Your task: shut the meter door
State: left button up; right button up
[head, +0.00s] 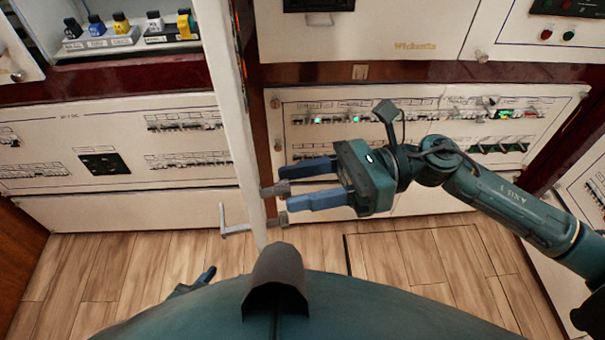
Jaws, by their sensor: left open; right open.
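A white door (229,110), seen almost edge-on, stands open and juts out toward me from the cabinet; I take it as the meter door. A bent metal handle (237,231) sticks out to the left near its lower end, and small grey fittings show on its right side. My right gripper (286,187) is open, its blue fingers pointing left just to the right of the door's lower part. I cannot tell whether it touches the door. My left gripper (196,281) is low at left, mostly hidden behind my own body, with only a blue finger clear.
Breaker panels stand behind on the left (115,145) and right (425,125), the right one with green lights. An open compartment (130,35) at upper left holds several coloured plugs. Another white panel (590,185) stands at far right. The wooden floor (90,270) is clear.

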jog(key=shift+a, duration=0.15)
jog(key=shift+c, duration=0.4)
grip_shut()
